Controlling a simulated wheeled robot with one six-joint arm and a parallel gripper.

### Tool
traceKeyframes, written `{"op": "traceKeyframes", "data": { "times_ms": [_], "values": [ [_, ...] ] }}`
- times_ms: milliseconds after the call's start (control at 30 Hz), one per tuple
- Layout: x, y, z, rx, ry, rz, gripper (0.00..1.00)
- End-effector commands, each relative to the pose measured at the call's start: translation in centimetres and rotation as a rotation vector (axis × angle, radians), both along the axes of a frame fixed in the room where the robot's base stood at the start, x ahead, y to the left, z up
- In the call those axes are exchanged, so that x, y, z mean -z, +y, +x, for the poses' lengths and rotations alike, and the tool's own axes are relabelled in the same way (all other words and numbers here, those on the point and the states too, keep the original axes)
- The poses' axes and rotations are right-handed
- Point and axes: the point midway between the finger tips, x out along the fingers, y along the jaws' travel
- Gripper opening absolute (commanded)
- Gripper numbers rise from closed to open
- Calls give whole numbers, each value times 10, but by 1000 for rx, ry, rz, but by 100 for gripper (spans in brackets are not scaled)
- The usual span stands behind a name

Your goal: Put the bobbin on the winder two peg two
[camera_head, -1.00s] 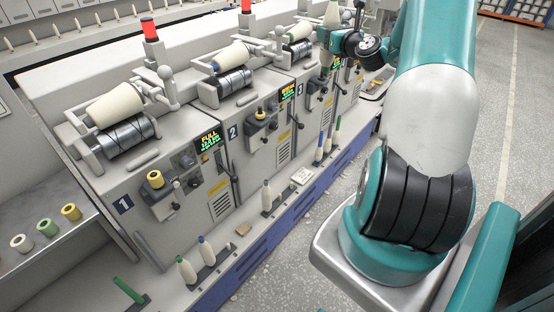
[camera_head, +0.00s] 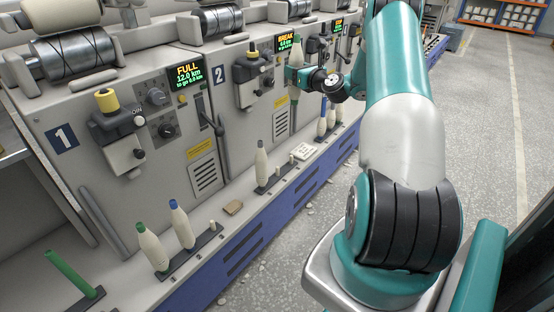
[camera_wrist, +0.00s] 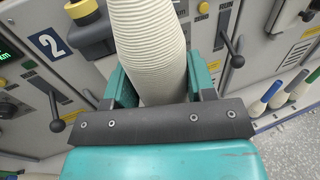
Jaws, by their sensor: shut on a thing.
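My gripper (camera_head: 299,77) is shut on a cream ribbed bobbin (camera_wrist: 150,45), which it holds upright in front of the machine, right of winder two's panel (camera_head: 219,75). In the wrist view my gripper (camera_wrist: 160,85) has one finger on each side of the bobbin; its top runs out of the frame. Below and to the left, a dark peg rail (camera_head: 268,189) lies on the ledge in front of winder two. A cream bobbin (camera_head: 262,162) stands at its near end, and short pale pegs (camera_head: 278,171) beside it are bare. The held bobbin is clear of the rail.
Bobbins with green (camera_head: 149,245) and blue (camera_head: 180,223) tips stand on winder one's rail. More tipped bobbins (camera_head: 322,118) stand beyond my gripper. A tan block (camera_head: 233,208) and a white tray (camera_head: 303,151) lie on the ledge. Levers and knobs stick out from the panels.

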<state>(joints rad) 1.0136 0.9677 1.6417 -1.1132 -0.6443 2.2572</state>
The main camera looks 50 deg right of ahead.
Motion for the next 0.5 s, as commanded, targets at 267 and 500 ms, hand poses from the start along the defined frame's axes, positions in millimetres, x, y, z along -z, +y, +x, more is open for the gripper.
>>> {"op": "traceKeyframes", "data": {
  "times_ms": [267, 500],
  "values": [
    [134, 15, 23, -48, 0, 1, 24],
    [222, 27, 40, -85, -1, 0, 24]
  ]
}}
